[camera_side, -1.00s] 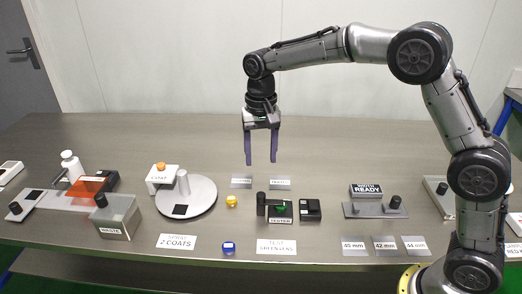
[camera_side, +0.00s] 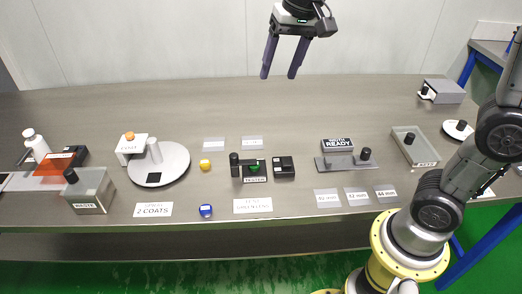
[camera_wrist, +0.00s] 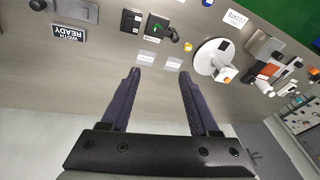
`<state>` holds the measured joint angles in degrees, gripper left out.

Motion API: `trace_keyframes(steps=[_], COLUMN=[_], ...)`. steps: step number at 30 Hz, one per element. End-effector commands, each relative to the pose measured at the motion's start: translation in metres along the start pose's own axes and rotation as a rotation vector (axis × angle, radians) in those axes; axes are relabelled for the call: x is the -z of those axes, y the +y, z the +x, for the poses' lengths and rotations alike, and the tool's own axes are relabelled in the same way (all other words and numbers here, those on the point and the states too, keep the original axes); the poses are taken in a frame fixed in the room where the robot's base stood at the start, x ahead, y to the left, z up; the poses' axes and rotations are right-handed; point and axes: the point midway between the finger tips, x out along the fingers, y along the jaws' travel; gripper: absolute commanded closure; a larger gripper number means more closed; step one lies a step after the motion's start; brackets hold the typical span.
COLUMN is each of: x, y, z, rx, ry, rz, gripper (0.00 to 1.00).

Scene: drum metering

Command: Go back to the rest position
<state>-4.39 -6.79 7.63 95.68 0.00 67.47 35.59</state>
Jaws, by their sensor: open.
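My gripper (camera_side: 279,73) is open and empty, raised high above the back part of the table in the side view. Its two dark purple fingers hang down, wide apart. No object touches the fingers. The rest position itself is not marked in these frames.
On the table (camera_side: 300,105) stand a white turntable (camera_side: 174,160), a tester (camera_side: 253,168) with a green light, a waste bin (camera_side: 92,192), a "width ready" block (camera_side: 338,145) and a grey tray (camera_side: 413,150).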

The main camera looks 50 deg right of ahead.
Motion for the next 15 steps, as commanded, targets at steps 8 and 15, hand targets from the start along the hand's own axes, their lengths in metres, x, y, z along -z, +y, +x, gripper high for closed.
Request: trace_keyframes(steps=[8, 15], x=[-0.084, -0.152], y=[0.075, 0.125], z=[-0.034, -0.003], rx=[0.062, 0.061], ry=[0.143, 0.219], rz=[-0.149, -0.358], gripper=[0.39, 0.39])
